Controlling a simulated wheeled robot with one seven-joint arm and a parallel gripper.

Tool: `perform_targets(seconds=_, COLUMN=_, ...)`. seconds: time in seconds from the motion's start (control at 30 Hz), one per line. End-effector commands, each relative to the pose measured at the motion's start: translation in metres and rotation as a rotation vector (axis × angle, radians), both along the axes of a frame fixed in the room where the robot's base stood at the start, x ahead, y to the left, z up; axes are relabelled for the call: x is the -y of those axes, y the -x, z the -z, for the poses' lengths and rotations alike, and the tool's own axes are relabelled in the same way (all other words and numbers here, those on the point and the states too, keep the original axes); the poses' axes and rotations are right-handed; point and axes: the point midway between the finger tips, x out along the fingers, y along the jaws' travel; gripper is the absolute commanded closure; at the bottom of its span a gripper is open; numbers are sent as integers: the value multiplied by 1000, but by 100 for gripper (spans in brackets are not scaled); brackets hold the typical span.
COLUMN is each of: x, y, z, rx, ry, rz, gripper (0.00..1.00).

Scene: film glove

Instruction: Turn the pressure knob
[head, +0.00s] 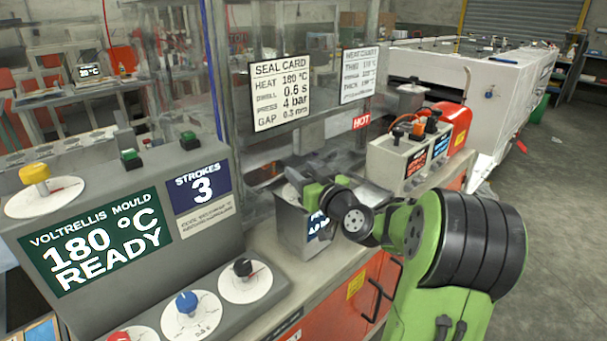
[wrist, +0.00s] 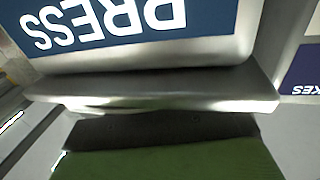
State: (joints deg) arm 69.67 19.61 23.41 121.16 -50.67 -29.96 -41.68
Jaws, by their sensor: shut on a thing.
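A grey metal unit (head: 292,222) with a blue display (head: 318,225) stands on the bench. In the wrist view the display (wrist: 110,22) reads PRESS upside down, above the unit's bright metal edge (wrist: 170,88). My green and black gripper (head: 312,192) is at the top of this unit and shut on a part there. A green finger with a dark pad fills the bottom of the wrist view. The held part, which I take to be the pressure knob, is hidden by my gripper; its setting cannot be read.
Left is the mould panel (head: 95,240) with yellow (head: 34,173), red, blue (head: 187,301) and black (head: 242,267) knobs. Right is a grey control box (head: 395,160) with small knobs. A clear guard with a seal card (head: 282,92) stands behind.

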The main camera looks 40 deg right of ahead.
Motion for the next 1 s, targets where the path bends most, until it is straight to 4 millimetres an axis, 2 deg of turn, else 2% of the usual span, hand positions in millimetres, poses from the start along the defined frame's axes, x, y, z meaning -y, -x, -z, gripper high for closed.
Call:
perform_targets(seconds=0.03, x=0, y=0, z=0, rx=1, ry=0, rz=0, gripper=54)
perform_targets(seconds=0.17, x=0, y=0, z=0, rx=1, ry=0, rz=-1, gripper=35)
perform_targets(seconds=0.43, x=0, y=1, z=0, rx=0, ry=0, rz=0, gripper=35)
perform_targets(seconds=0.53, x=0, y=11, z=0, rx=-1, ry=1, rz=3, gripper=35)
perform_targets(seconds=0.67, x=-1, y=43, z=2, rx=-2, ry=0, rz=8, gripper=35)
perform_targets(seconds=1.0, x=-10, y=137, z=1, rx=2, ry=0, rz=8, gripper=35)
